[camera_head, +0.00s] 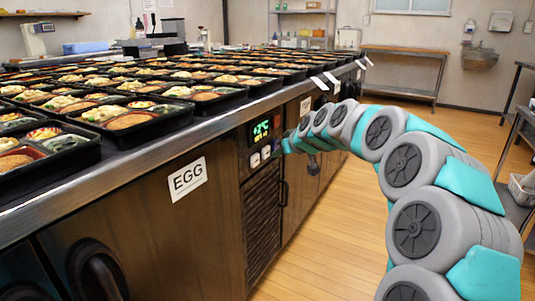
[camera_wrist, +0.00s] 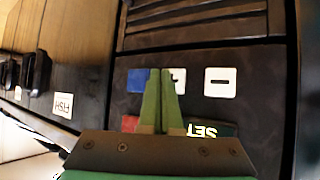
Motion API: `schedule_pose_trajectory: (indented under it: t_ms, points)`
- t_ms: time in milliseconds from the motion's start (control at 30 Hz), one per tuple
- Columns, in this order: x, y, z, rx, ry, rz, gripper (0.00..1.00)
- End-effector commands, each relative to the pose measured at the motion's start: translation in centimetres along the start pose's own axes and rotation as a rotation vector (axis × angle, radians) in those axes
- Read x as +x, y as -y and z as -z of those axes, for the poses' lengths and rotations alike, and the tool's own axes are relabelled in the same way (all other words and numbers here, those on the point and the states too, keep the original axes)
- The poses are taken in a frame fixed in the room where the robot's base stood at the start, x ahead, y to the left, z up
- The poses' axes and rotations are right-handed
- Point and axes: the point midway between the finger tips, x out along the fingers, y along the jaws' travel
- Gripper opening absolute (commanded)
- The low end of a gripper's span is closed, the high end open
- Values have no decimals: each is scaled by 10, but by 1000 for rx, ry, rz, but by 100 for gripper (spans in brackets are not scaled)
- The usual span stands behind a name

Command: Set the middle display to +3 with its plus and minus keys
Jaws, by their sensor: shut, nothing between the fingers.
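A dark control panel with a lit display (camera_head: 260,131) is set in the counter front in the head view. Its green characters seem to begin with a plus, but the digit is too small to read surely. Below it are a white minus key (camera_head: 254,161) and a white plus key (camera_head: 266,153). In the wrist view, which is upside down, the minus key (camera_wrist: 220,82) is clear, and the plus key (camera_wrist: 179,77) is partly covered by my gripper (camera_wrist: 160,72). Its green fingers are shut, with tips over the plus key's edge beside a blue key (camera_wrist: 136,82). Contact cannot be told.
Many filled bento trays (camera_head: 130,117) cover the counter. An EGG label (camera_head: 187,178) is left of the panel; a FISH label (camera_wrist: 63,104) shows in the wrist view. Dark door handles (camera_head: 283,193) jut from the front. The wooden floor (camera_head: 335,240) is open beside the counter.

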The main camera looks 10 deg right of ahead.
Motion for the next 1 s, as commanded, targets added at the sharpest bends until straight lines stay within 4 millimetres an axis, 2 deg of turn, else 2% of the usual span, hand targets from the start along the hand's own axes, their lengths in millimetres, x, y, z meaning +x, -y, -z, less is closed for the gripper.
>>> schedule_pose_trajectory:
  t_ms: [1000]
  points:
    - [6, 4, 4, 0, 1, 0, 0]
